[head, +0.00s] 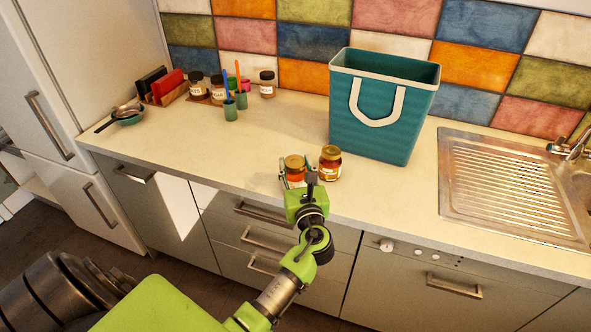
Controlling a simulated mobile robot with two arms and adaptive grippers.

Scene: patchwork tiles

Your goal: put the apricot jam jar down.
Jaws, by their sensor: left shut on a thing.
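The apricot jam jar (295,164), with an orange-gold lid and amber contents, is near the front edge of the countertop. My left gripper (295,180) is shut on it, one finger on each side, hiding its lower part. I cannot tell whether the jar's base touches the counter or is just above it. A second, similar amber jar (330,165) with a pale label stands upright close to the right. My right gripper is not in view.
A teal bag (372,135) with a white handle stands behind the jars. A metal sink drainer (503,185) lies at the right. The counter (190,145) left of the jars is clear.

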